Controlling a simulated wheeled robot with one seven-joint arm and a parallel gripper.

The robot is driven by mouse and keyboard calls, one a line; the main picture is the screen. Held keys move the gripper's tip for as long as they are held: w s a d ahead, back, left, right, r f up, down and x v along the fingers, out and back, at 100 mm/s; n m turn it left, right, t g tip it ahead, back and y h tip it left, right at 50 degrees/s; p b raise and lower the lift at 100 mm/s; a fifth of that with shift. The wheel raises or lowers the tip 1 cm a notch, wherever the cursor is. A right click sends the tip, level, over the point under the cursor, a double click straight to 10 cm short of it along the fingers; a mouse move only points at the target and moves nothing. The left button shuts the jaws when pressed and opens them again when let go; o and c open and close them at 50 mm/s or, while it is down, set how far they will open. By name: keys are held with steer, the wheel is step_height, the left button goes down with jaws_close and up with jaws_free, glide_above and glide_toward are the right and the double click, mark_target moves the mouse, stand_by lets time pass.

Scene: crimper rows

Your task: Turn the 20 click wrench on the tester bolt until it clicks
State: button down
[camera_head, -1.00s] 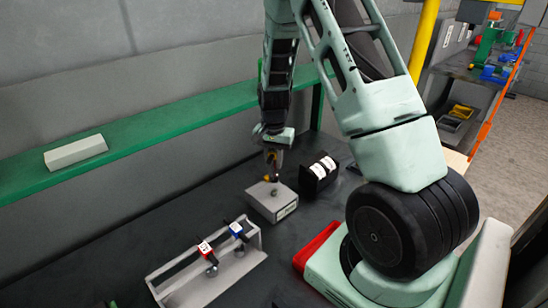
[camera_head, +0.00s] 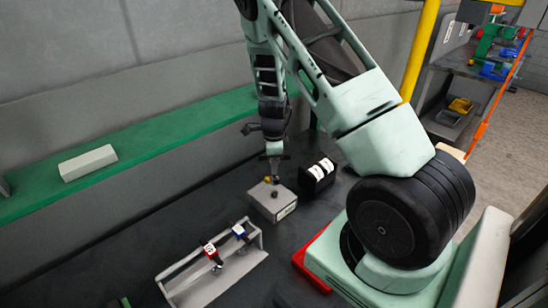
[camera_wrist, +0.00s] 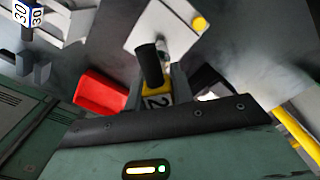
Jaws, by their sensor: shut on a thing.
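The 20 click wrench shows in the wrist view as a black handle (camera_wrist: 150,66) with a yellow label (camera_wrist: 157,98) reading "2"; the rest of the label is hidden. My gripper (camera_wrist: 158,85) is shut on it. The tester (camera_head: 272,203) is a light grey box on the bench under my gripper (camera_head: 273,167) in the head view. It also shows in the wrist view (camera_wrist: 140,32), with a yellow round part (camera_wrist: 199,23) on top. The wrench's far end is over the tester. The bolt is hidden, so I cannot tell how the wrench sits on it.
A grey rack (camera_head: 225,278) holds a red-tagged wrench (camera_head: 210,250) and a blue-tagged wrench (camera_head: 239,232). A black holder with white rolls (camera_head: 318,176) stands right of the tester. A red tray (camera_head: 312,262) lies by my base. A green shelf (camera_head: 140,150) runs behind.

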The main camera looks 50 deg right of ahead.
mark_target(274, 180)
steer(key=shift+r+m, duration=0.2)
steer(key=shift+m, duration=0.3)
steer(key=shift+f+n, duration=0.3)
steer(key=n+b, duration=0.1)
steer(key=n, duration=0.1)
steer(key=n+b, duration=0.1)
steer(key=n, duration=0.1)
steer(key=n+b, duration=0.1)
steer(key=n, duration=0.1)
steer(key=shift+f+n+b, duration=0.35)
steer(key=shift+n, duration=0.05)
steer(key=n+b, duration=0.1)
steer(key=n, duration=0.2)
steer(key=shift+f+n, duration=0.15)
steer(key=shift+n, duration=0.25)
steer(key=n+b, duration=0.1)
steer(key=n, duration=0.2)
steer(key=shift+s, duration=0.1)
step_height(274, 180, down, 2)
steer(key=shift+f+n+b, duration=0.15)
steer(key=shift+n+b, duration=0.25)
steer(key=shift+b, duration=0.7)
steer(key=shift+f, duration=0.15)
steer(key=shift+f+b, duration=0.75)
steer(key=shift+f, duration=0.3)
